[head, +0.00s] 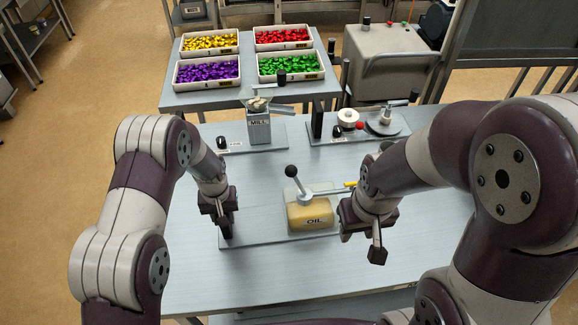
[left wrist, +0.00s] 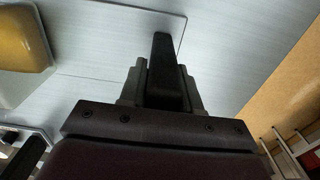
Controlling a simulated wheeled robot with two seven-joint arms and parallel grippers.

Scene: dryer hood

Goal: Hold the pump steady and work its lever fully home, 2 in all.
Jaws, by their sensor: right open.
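The oil pump has a yellow body (head: 312,215) marked OIL and stands on a grey plate. Its lever, with a black ball knob (head: 291,171), stands up, leaning slightly left. The yellow body also shows at the upper left of the left wrist view (left wrist: 22,40). My left gripper (head: 228,236) points down beside the plate's left end, apart from the pump; in the left wrist view (left wrist: 163,72) one dark finger shows and the jaw gap is hidden. My right gripper (head: 361,246) is open just right of the pump body, near the yellow-tipped spout (head: 350,184), with nothing seen between its fingers.
Behind the pump stand a mill (head: 259,124) and a plate with a white roll (head: 347,117), a red knob and a round disc. Trays of yellow, red, purple and green pieces (head: 208,85) sit on a farther table. The table front (head: 270,275) is clear.

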